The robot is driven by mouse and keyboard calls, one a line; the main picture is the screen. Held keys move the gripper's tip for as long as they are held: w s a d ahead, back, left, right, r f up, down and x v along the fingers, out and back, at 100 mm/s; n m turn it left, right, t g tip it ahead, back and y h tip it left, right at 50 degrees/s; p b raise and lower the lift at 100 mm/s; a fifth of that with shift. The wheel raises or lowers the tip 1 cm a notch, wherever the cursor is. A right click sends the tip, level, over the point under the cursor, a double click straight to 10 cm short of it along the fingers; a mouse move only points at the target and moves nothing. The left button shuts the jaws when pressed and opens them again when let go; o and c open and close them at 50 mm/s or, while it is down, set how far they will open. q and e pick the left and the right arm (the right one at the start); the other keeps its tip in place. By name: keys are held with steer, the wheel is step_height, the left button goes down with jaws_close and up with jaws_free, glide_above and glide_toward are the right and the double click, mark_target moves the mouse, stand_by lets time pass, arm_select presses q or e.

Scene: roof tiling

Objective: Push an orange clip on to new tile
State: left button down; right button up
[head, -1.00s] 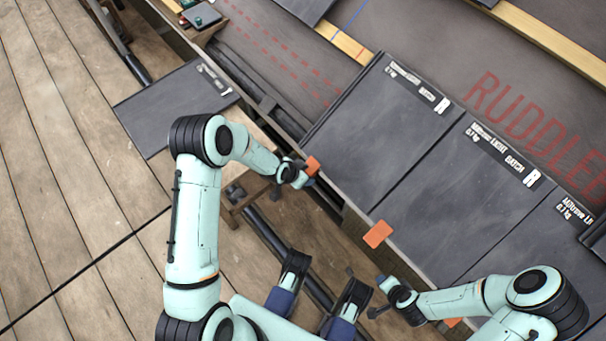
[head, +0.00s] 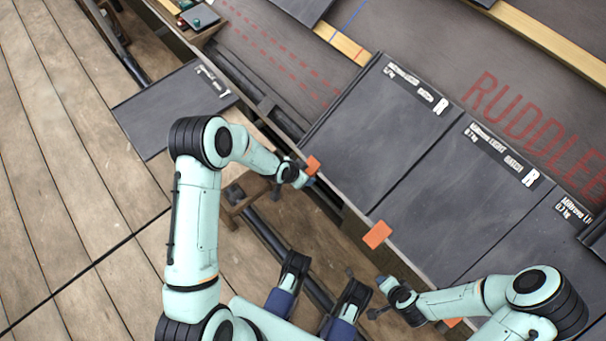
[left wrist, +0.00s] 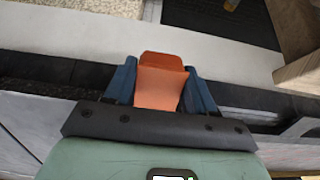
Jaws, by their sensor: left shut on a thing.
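My left gripper (head: 304,175) is shut on an orange clip (head: 313,164) beside the lower left corner of the leftmost dark roof tile (head: 375,130). In the left wrist view the clip (left wrist: 161,82) sits between the blue fingers of my left gripper (left wrist: 162,88). I cannot tell whether the clip touches the tile. A second orange clip (head: 377,234) sits at the lower edge, where the leftmost tile meets its neighbour (head: 460,205). My right gripper (head: 382,298) is near the lower edge of the roof, with no clip seen in it; its opening is unclear.
A third orange clip (head: 452,322) is partly hidden by my right arm. A loose dark tile (head: 172,108) lies at the left, beside the roof. A small tray (head: 196,22) stands at the top left. A wooden batten (head: 540,40) crosses the upper roof.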

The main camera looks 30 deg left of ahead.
arm_select(q)
steer(key=shift+w+d+r, duration=0.2)
steer(key=shift+w+r, duration=0.15)
steer(key=shift+w, duration=0.15)
stand_by(0.3)
steer(key=shift+c, duration=1.5)
jaws_free()
steer(key=shift+s, duration=0.1)
steer(key=p+v, duration=0.4)
steer(key=v, duration=0.3)
steer(key=shift+p, duration=0.4)
steer(key=shift+f, duration=0.1)
